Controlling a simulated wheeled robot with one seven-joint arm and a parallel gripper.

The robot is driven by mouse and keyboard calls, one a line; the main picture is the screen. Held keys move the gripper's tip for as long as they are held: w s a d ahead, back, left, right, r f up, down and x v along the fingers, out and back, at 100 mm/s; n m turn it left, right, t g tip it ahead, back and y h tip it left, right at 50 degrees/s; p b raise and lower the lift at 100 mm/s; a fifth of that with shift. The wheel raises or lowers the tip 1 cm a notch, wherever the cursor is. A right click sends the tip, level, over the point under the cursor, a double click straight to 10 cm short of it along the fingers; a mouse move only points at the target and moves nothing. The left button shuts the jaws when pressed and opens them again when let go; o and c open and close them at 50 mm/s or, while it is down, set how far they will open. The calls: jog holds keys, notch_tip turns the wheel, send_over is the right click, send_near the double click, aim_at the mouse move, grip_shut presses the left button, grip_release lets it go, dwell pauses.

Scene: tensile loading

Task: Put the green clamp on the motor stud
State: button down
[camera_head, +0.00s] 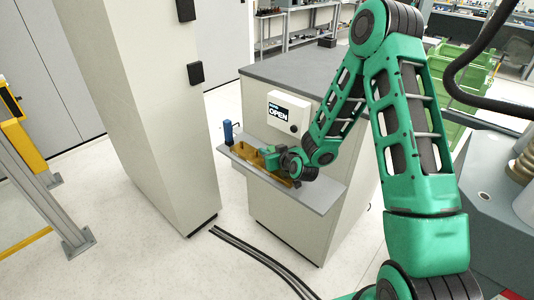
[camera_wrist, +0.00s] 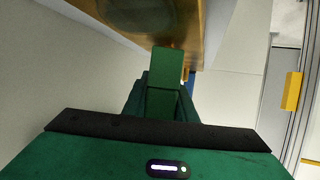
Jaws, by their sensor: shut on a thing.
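My gripper (camera_head: 276,160) reaches over the narrow grey shelf and is mostly seen from behind in the head view. In the wrist view my gripper (camera_wrist: 163,104) is shut on a green block, which I take to be the green clamp (camera_wrist: 168,66). The clamp's far end reaches up against or just in front of a brown-gold body (camera_wrist: 150,20); I cannot tell if they touch. In the head view a brown-gold holder (camera_head: 249,152) lies on the shelf beside my gripper. I cannot make out the motor stud for certain in either view.
The grey shelf (camera_head: 318,197) projects from a cabinet (camera_head: 290,228) with an "OPEN" panel (camera_head: 287,112) above it. A small blue cylinder (camera_head: 228,132) stands at the shelf's left end. A tall beige column (camera_head: 150,120) rises on the left. Cables lie on the floor.

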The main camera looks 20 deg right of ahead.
jog(key=shift+f, duration=0.2)
jog(key=c, duration=1.5)
grip_release()
jog(key=shift+o, duration=0.2)
